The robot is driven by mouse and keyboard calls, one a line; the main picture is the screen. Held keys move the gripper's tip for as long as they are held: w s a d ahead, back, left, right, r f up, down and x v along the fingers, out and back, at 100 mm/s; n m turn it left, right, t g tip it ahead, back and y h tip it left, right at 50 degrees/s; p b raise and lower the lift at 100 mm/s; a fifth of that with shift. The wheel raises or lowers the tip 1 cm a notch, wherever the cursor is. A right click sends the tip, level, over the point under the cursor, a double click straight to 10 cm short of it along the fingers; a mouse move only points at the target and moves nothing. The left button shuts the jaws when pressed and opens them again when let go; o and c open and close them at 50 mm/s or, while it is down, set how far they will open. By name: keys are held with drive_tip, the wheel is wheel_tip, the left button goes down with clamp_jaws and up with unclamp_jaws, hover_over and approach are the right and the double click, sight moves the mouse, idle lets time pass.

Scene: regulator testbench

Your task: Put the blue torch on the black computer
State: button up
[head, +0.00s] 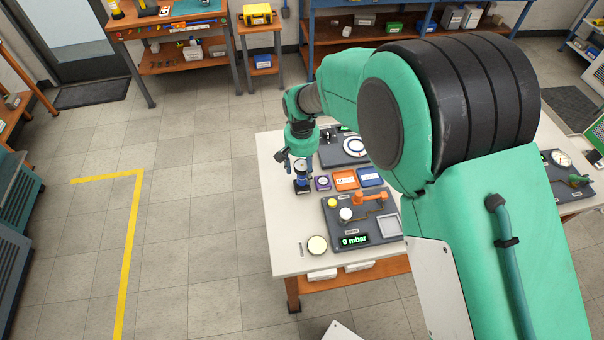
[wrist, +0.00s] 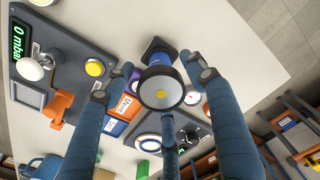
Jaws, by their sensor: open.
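The blue torch (wrist: 161,89) appears upright in the wrist view, its round dark head with a pale face and yellow centre turned towards the camera. In the head view, its blue body (head: 302,184) shows below my gripper (head: 300,163), near the table's left edge. My gripper is open, its blue fingers spread around the torch's head; contact cannot be told. A dark square-cornered piece (wrist: 158,47) shows behind the torch in the wrist view; whether it is the torch's base or a separate thing is unclear. I cannot identify the black computer with certainty.
A dark panel (head: 334,218) with a "0 mbar" display and orange valve stands nearby. A purple-edged item (head: 322,183), an orange tray (head: 345,179) and a blue tray (head: 370,176) lie right of the torch. The white table (head: 285,232) is bare at front left.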

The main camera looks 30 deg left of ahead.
wheel_tip(320, 180, up, 7)
drive_tip(key=shift+f+p, duration=0.1)
drive_tip(key=shift+p, duration=0.2)
idle(0.6)
idle(0.4)
drive_tip(key=shift+w+d+r, duration=0.1)
drive_tip(key=shift+d+r, duration=0.1)
drive_tip(key=shift+r, duration=0.05)
drive_tip(key=w+d+r+m+t+y, duration=0.1)
drive_tip(key=w+d+r+m, duration=0.1)
drive_tip(key=d+r, duration=1.1)
drive_tip(key=w+d+r+m+t, duration=0.1)
drive_tip(key=w+d+r, duration=0.1)
drive_tip(key=d+r, duration=1.2)
drive_tip(key=s+d+r+m+t, duration=0.1)
drive_tip(key=s+d, duration=0.3)
drive_tip(key=d, duration=0.5)
drive_tip(key=s+d+r+m+t, duration=0.1)
drive_tip(key=s+d, duration=0.3)
drive_tip(key=d, duration=0.5)
drive_tip(key=s+d+m+t+h, duration=0.1)
drive_tip(key=s+d, duration=1)
drive_tip(key=s, duration=0.1)
drive_tip(key=shift+s+d+f, duration=0.15)
drive_tip(key=shift+f, duration=0.1)
